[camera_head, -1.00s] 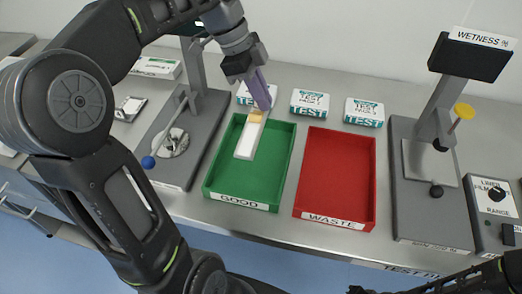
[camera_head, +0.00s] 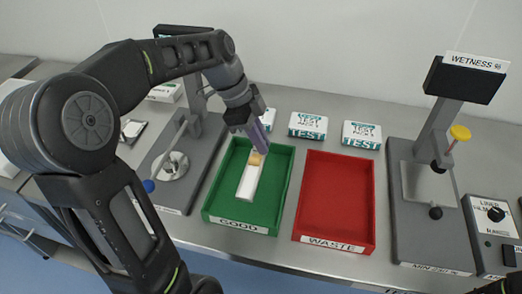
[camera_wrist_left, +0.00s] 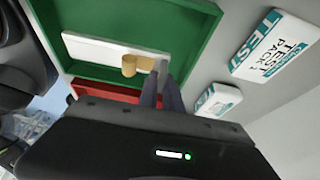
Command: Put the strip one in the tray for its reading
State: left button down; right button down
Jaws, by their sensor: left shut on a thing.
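Strip one (camera_head: 248,184) is a flat white strip with a tan tab at its far end. My left gripper (camera_head: 257,148) is shut on the tabbed end and comes down from the far side. The strip is inside the outline of the green GOOD tray (camera_head: 281,188), lengthwise; I cannot tell whether it touches the tray floor. In the left wrist view the strip (camera_wrist_left: 95,48) lies across the green tray (camera_wrist_left: 195,38), with the tan tab (camera_wrist_left: 129,66) by the fingers (camera_wrist_left: 162,72).
The red WASTE tray (camera_head: 337,200) stands empty to the right. Several TEST packs (camera_head: 308,124) line the back. The WETNESS stand (camera_head: 436,150) is at the right, beside a knobbed box (camera_head: 493,232). Another stand (camera_head: 177,165) with a blue-knobbed lever is left of the green tray.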

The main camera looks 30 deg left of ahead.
pick_arm(q)
notch_tip(320, 180, down, 4)
jog(key=shift+r, duration=0.2)
jog(key=shift+f, duration=0.2)
jog(key=c, duration=1.5)
grip_release()
jog(key=shift+r, duration=0.1)
jog(key=shift+r, duration=0.1)
